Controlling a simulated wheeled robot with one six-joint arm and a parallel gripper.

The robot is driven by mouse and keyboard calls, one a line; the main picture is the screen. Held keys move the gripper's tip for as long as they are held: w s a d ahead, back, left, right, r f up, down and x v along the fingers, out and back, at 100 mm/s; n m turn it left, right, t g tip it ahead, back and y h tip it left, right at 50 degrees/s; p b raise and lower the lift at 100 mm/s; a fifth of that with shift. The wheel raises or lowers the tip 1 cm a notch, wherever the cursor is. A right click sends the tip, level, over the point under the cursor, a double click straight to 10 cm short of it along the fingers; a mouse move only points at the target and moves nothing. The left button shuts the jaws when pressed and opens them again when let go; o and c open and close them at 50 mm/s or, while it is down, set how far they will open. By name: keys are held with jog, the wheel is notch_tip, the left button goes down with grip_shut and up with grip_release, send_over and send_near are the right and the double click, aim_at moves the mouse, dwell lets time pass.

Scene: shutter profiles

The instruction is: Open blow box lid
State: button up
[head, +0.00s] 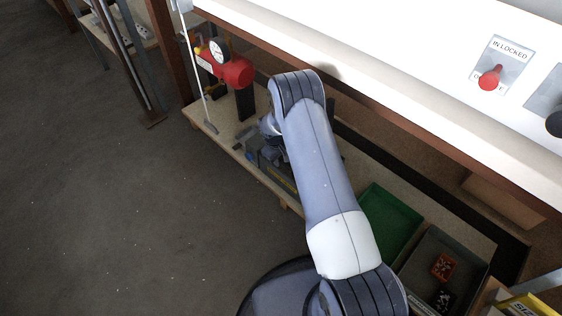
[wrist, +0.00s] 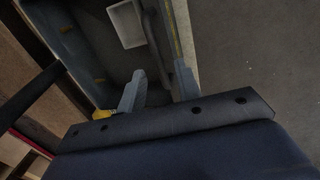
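A grey box with a yellow stripe (head: 280,180), which seems to be the blow box, stands on the low wooden shelf, partly hidden behind my arm. In the wrist view, a blue-grey box interior (wrist: 82,42) shows with a white container (wrist: 126,24) in it and a yellow-marked edge along the right. I cannot tell for sure which part is the lid. My gripper (wrist: 159,86) is over the box with its two grey fingers apart, and I see nothing held between them. In the head view, my gripper is mostly hidden by my arm.
A red device with a round gauge (head: 235,70) stands at the shelf's left end, near a thin white rod. A green tray (head: 385,222) and a dark tray (head: 430,262) with small parts lie right of my arm. A white panel with a red knob (head: 489,78) overhangs the shelf.

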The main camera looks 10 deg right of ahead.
jog(key=shift+w+d+f, duration=0.15)
jog(key=shift+f, duration=0.8)
grip_shut()
